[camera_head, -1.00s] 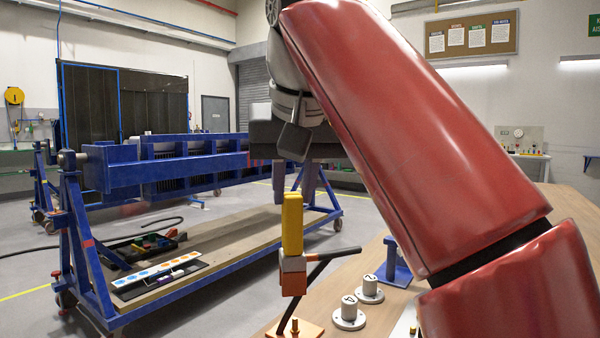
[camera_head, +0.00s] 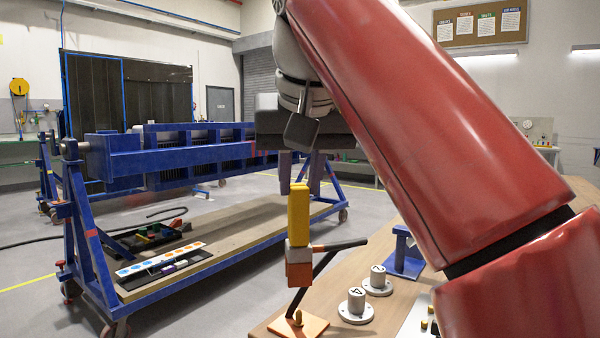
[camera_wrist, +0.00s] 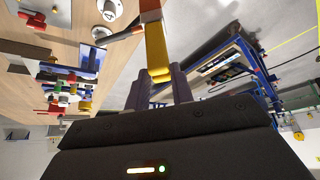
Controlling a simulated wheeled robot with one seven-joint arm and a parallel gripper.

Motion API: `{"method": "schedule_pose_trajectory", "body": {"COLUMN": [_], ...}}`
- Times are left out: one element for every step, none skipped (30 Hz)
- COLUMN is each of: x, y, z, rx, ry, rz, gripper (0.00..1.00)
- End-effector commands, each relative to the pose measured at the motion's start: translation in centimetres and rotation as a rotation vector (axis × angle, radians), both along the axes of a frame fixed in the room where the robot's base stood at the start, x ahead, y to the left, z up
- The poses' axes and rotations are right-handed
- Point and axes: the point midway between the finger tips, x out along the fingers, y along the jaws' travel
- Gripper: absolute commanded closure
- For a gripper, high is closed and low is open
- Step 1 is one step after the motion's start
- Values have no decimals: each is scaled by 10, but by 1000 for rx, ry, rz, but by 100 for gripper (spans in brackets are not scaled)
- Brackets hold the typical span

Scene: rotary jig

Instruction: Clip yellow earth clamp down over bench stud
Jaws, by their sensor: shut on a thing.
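The yellow earth clamp (camera_head: 299,212) hangs upright below my gripper (camera_head: 301,187) in the head view, with a grey block and an orange lower part. My gripper is shut on its yellow top, which also shows between the fingers in the wrist view (camera_wrist: 156,60). A black cable or arm sticks out from the clamp to the right. The bench stud (camera_head: 298,318) stands on an orange base plate (camera_head: 312,327) near the bench's edge. The clamp's lower end is just above the stud in the picture; the exact gap cannot be told.
Two numbered white posts (camera_head: 357,303) stand right of the stud, with a blue bracket (camera_head: 407,255) behind them. A blue rotary jig frame (camera_head: 180,165) stands left. A tray of parts (camera_head: 147,238) lies on its lower shelf. My red arm covers the bench's right side.

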Motion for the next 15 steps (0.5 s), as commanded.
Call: {"method": "schedule_pose_trajectory", "body": {"x": [-1,-1,-1,-1,-1,-1,-1,-1,-1,0,0,0,-1,-1,-1], "y": [-1,-1,-1,-1,-1,-1,-1,-1,-1,-1,-1,-1,-1,-1,-1], "z": [-7,-9,-12,-14,-17,-20,-22,-24,-27,-30,-32,-35,-37,-39,-42], "rx": [1,1,1,1,1,1,1,1,1,1,1,0,0,0,0], "ry": [-3,-3,-3,-2,-2,-3,-3,-3,-4,-3,-3,-2,-2,-2,-3], "rz": [-1,-1,-1,-1,-1,-1,-1,-1,-1,-1,-1,-1,-1,-1,-1], "gripper": [100,100,100,100,100,100,100,100,100,100,100,100,100,100,100]}}
